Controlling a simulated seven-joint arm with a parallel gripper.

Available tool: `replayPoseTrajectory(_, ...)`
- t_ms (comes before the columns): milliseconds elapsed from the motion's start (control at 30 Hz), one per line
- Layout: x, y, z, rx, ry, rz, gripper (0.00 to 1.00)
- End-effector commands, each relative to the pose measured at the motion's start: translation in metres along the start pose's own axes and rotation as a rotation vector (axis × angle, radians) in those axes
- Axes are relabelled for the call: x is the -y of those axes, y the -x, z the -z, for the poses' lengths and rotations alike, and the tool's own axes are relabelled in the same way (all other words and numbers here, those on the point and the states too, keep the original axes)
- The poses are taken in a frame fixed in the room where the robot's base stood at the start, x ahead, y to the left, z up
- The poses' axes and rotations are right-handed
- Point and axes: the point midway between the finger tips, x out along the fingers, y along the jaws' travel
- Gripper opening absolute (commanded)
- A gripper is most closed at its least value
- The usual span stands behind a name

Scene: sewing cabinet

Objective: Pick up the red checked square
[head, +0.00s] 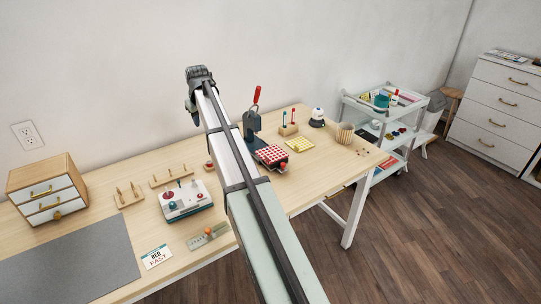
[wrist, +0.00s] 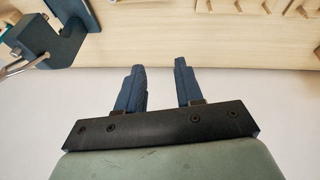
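The red checked square (head: 271,155) lies on or against the dark press-like tool on the right part of the table. In the head view my gripper (head: 198,78) is high above the back of the table, left of the square and well apart from it. In the wrist view my gripper (wrist: 161,85) has its two blue fingers apart, with nothing between them. The square does not show in the wrist view.
The press-like tool (head: 251,119) with a red handle stands beside the square. A yellow pad (head: 299,145) and a striped round pot (head: 344,134) are to its right. A white control box (head: 185,203) and small drawers (head: 50,200) stand left. A grey mat (head: 75,262) lies at front left.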

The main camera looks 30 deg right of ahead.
Motion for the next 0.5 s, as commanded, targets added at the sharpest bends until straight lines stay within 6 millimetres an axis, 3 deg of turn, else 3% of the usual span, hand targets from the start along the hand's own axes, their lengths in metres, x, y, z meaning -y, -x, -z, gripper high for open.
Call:
replayPoseTrajectory(33,-0.026,-0.002,-0.018,0.042,-0.017,0.002,0.36)
replayPoseTrajectory(200,-0.092,-0.001,-0.076,0.180,-0.061,0.027,0.36)
replayPoseTrajectory(333,-0.132,0.003,-0.117,0.268,-0.091,0.056,0.36)
replayPoseTrajectory(500,-0.163,0.009,-0.154,0.342,-0.119,0.089,0.36)
